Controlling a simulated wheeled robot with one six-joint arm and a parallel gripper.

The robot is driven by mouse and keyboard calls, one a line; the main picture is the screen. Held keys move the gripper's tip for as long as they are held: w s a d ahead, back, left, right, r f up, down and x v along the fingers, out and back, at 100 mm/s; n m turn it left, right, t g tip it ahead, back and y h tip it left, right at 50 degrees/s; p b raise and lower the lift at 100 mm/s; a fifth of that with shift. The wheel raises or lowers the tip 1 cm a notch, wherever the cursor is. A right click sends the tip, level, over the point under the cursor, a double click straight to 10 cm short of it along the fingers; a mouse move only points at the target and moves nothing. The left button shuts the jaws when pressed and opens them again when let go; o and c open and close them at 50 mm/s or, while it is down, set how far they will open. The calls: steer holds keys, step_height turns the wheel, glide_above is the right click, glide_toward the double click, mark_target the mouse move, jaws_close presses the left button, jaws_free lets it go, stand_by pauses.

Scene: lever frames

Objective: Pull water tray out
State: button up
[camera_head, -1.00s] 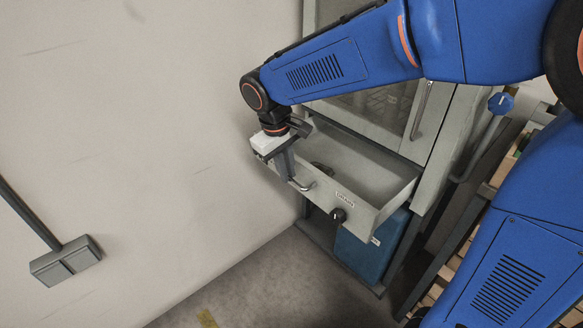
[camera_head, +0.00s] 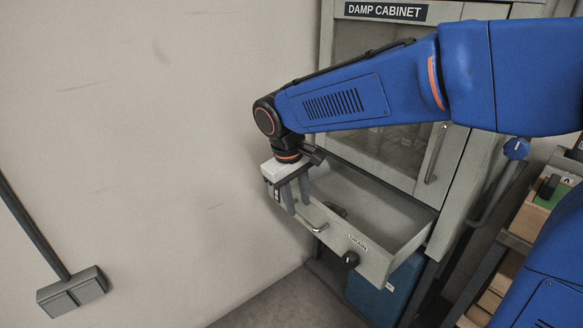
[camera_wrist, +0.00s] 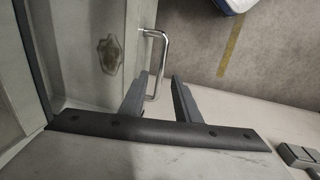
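My gripper (camera_head: 297,208) points down at the left end of the tray front, beside the handle. Its two fingers are apart. In the wrist view the handle (camera_wrist: 163,65) appears partly between the open fingers (camera_wrist: 158,95), with no grip on it visible.
A blue container (camera_head: 372,292) stands under the tray. A wall (camera_head: 150,150) is close on the left, with a grey box (camera_head: 72,292) on it. A shelf with wooden boxes (camera_head: 530,215) stands at the right. The floor before the tray is clear.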

step_height(320, 180, up, 13)
steer(key=s+a, duration=0.1)
steer(key=a, duration=0.1)
steer(key=shift+s+r, duration=0.2)
steer(key=shift+s, duration=0.05)
steer(key=s+d+f+m, duration=0.1)
steer(key=s+d+m, duration=0.15)
steer(key=d, duration=0.65)
steer(key=s+d+f+m+t+y, duration=0.1)
steer(key=s+d+f+m, duration=0.1)
steer(key=s+d+f, duration=0.4)
steer(key=s+d+f+m+t, duration=0.2)
steer(key=s+d+f+m, duration=0.1)
steer(key=s+d+f, duration=0.4)
steer(key=s+d, duration=0.3)
steer(key=d, duration=0.2)
steer(key=shift+s+t+y, duration=0.3)
steer(key=shift+s+y, duration=0.05)
steer(key=shift+y, duration=0.05)
